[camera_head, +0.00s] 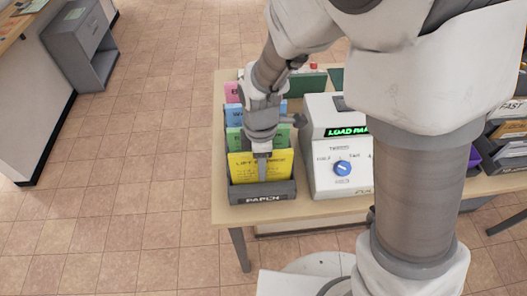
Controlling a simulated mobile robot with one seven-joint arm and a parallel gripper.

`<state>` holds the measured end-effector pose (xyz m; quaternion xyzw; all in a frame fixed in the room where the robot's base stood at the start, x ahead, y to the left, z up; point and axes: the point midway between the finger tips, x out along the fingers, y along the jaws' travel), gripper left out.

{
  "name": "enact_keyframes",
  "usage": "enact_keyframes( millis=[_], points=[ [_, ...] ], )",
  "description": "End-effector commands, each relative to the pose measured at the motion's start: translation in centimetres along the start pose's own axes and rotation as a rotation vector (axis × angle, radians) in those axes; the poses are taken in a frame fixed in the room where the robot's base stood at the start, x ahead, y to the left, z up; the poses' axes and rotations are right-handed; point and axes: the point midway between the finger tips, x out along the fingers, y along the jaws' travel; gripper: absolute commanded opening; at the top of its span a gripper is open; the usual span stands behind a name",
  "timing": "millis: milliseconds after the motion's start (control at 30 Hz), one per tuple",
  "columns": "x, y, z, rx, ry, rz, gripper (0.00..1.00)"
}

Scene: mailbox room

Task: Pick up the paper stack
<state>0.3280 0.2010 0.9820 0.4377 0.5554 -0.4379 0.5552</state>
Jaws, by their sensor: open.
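I cannot tell which of these is the paper stack. My arm hides parts of the papers behind.
A white machine (322,182) with a green lit display and a blue knob (342,168) stands close to the right of the holder on the wooden table (222,213). Labelled dark bins (508,150) are at the far right. The tiled floor (150,160) left of the table is clear.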

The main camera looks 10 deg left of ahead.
Motion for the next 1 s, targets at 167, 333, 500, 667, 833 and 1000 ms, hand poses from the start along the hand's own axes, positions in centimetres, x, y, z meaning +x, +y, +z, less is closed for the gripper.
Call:
enact_keyframes(
  millis=[167,333,500,667,833,1000],
  points=[
    [-0.04,0.01,-0.01,0.0,0.0,0.0,0.42],
    [-0.05,0.01,-0.01,0.0,0.0,0.0,0.12],
    [-0.06,0.01,-0.01,0.0,0.0,0.0,0.0],
    [-0.07,0.02,-0.02,0.0,0.0,0.0,0.0],
    [-0.08,0.02,-0.02,0.0,0.0,0.001,0.0],
    [-0.08,0.03,-0.02,0.0,0.0,0.001,0.0]
  ],
)
